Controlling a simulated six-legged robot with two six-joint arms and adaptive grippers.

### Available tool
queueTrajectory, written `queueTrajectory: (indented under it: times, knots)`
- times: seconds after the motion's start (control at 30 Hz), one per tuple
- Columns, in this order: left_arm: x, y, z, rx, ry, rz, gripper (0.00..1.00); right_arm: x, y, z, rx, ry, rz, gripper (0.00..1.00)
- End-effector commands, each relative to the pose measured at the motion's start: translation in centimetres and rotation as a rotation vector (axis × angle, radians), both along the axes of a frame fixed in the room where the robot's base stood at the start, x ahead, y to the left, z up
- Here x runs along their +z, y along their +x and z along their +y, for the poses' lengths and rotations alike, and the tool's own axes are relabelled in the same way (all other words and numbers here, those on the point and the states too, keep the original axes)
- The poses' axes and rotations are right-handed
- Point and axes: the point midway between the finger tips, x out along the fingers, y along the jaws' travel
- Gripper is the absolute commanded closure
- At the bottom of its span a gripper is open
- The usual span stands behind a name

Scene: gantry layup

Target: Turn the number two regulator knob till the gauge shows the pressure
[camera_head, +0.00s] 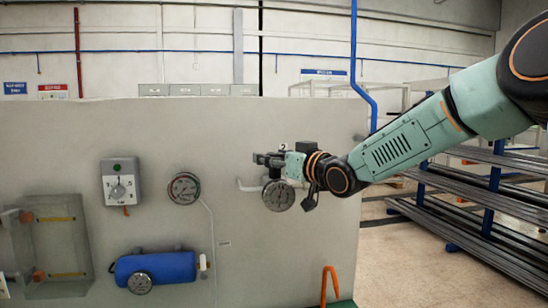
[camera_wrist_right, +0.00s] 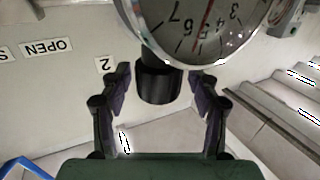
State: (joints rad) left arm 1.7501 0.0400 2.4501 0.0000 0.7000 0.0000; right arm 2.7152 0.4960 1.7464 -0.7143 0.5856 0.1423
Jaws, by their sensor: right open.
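The number two gauge (camera_head: 278,195) is a round dial on the grey panel, just below my right gripper (camera_head: 266,160). In the right wrist view the gauge (camera_wrist_right: 205,22) shows upside down and cut off at the top, with a red line near the 5. The black ribbed regulator knob (camera_wrist_right: 159,84) stands next to the gauge, between the two open fingers of my right gripper (camera_wrist_right: 160,88), with visible space on both sides. A "2" label (camera_wrist_right: 105,65) is beside it. My left gripper is out of view.
The grey panel (camera_head: 240,255) also carries another gauge (camera_head: 184,188), a dial box (camera_head: 122,182), a blue cylinder (camera_head: 155,268) with a small gauge, and a clear-fronted box (camera_head: 55,245). An orange hook shape (camera_head: 328,283) rises below. A rack of long bars (camera_head: 470,210) stands right.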

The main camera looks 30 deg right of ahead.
Motion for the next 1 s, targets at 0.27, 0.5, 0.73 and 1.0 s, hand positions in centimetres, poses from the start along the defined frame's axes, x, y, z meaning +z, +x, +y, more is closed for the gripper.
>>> queueTrajectory:
  times: [0.27, 0.5, 0.73, 1.0]
  knots:
    - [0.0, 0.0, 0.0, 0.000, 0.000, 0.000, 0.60, 0.0, 0.0, 0.0, 0.000, 0.000, 0.000, 0.54]
    - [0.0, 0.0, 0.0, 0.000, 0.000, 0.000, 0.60, 0.0, 0.0, 0.0, 0.000, 0.000, 0.000, 0.75]
    - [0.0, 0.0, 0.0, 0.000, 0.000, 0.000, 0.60, 0.0, 0.0, 0.0, 0.000, 0.000, 0.001, 0.94]
    - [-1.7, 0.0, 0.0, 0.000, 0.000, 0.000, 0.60, -0.2, 0.0, 0.0, -0.040, -0.002, -0.004, 0.94]
